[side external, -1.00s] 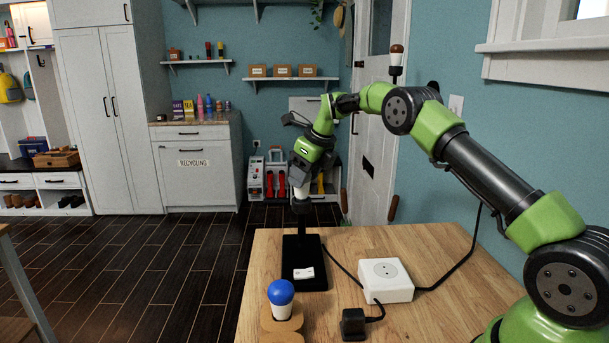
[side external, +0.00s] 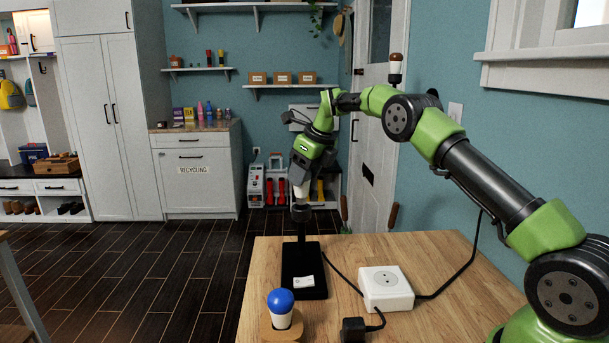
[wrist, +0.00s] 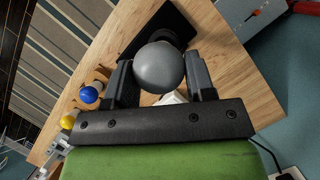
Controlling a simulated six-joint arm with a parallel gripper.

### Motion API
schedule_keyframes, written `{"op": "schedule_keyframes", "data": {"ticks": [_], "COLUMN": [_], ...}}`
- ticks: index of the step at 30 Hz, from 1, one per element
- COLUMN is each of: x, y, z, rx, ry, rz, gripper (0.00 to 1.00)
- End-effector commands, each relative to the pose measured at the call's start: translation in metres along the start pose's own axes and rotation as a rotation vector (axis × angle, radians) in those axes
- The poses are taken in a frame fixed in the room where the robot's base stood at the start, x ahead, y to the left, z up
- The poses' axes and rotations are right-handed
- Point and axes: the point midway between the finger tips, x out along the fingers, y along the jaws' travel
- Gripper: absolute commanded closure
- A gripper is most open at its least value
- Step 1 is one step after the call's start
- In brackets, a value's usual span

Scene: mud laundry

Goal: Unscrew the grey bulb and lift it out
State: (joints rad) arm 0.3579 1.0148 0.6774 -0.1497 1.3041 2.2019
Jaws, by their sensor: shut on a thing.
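The grey bulb (wrist: 159,67) shows as a round globe between the two fingers in the wrist view. My gripper (wrist: 160,82) is shut on it. In the side view my gripper (side external: 301,182) points down over the black lamp stand (side external: 290,266), with the bulb's pale lower part (side external: 301,193) below the fingers. The dark socket (side external: 301,213) of the stand is directly beneath, in line with the bulb. I cannot tell whether the bulb's thread is still inside it. The stand's flat base lies on the wooden table (side external: 440,255).
A blue bulb (side external: 280,301) stands in a wooden holder (side external: 283,330) at the front left table edge. A yellow bulb (wrist: 68,122) shows in the wrist view. A white outlet box (side external: 386,288), cables and a black block (side external: 353,329) lie right of the stand.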

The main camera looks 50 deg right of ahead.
Motion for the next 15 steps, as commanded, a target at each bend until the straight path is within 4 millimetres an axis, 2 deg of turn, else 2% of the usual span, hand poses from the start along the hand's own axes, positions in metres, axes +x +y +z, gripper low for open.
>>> {"op": "schedule_keyframes", "data": {"ticks": [15], "x": [-0.018], "y": [0.0], "z": [0.008], "rx": [-0.001], "ry": [-0.002], "rz": [-0.001], "gripper": [0.79]}}
